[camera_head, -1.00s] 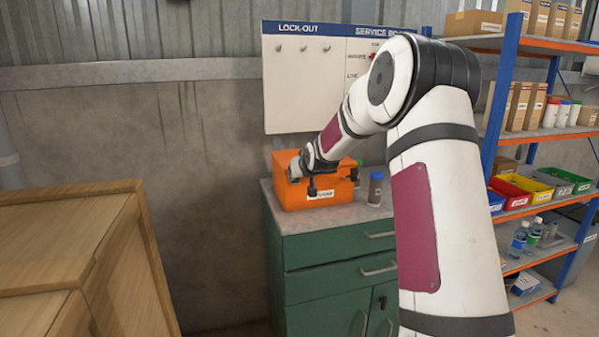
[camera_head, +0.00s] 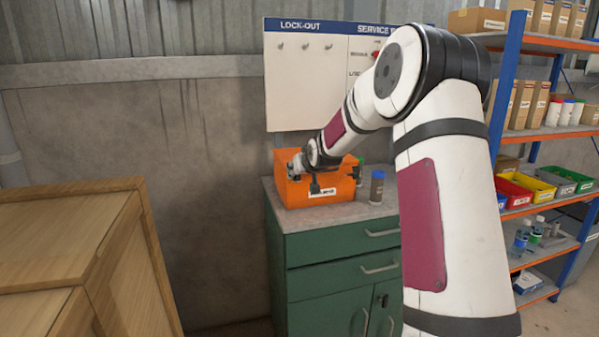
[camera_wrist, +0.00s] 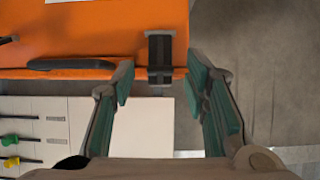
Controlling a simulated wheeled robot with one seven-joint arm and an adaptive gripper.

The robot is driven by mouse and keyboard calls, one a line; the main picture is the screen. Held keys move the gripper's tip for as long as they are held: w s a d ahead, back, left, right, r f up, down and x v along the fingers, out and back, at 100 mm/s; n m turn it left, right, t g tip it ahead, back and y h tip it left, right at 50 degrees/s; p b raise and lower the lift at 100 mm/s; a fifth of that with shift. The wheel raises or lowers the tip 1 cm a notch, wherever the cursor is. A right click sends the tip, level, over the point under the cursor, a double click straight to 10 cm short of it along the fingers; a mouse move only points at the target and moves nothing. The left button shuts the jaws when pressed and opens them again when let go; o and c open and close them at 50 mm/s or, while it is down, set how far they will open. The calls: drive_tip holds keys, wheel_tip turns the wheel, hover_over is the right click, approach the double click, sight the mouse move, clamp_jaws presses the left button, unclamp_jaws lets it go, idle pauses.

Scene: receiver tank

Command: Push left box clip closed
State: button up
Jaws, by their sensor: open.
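The orange box (camera_head: 322,193) stands on the green cabinet. In the wrist view its orange side (camera_wrist: 110,30) fills the upper left. The black left clip (camera_wrist: 160,58) sits at the box's edge, ahead of my gripper (camera_wrist: 159,88) and between the lines of its two fingers. The fingers are apart and empty. I cannot tell how far the clip is closed. A black handle (camera_wrist: 70,64) and part of another dark clip (camera_wrist: 8,40) lie further left. In the head view my gripper (camera_head: 296,168) is at the box's upper left, partly hidden by my wrist.
A brown jar with a blue cap (camera_head: 376,188) stands right of the box on the green cabinet (camera_head: 330,247). A lock-out board (camera_head: 305,85) hangs behind. Stocked shelves (camera_head: 545,130) are at right and a wooden crate (camera_head: 60,235) at left.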

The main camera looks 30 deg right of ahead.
drive_tip(key=v, duration=1.1)
drive_tip(key=shift+f, duration=0.1)
drive_tip(key=s+a+f+t+h+b, duration=0.1)
drive_tip(key=s+f+t+h+b, duration=0.15)
drive_tip(key=f+t+b, duration=0.6)
drive_tip(key=w+d+r+g+b, duration=0.1)
drive_tip(key=w+d+g+b, duration=0.1)
drive_tip(key=w, duration=1)
drive_tip(key=shift+d+r+y, duration=0.35)
drive_tip(key=shift+d+r, duration=0.05)
drive_tip(key=shift+d, duration=0.5)
drive_tip(key=shift+g, duration=0.25)
clamp_jaws()
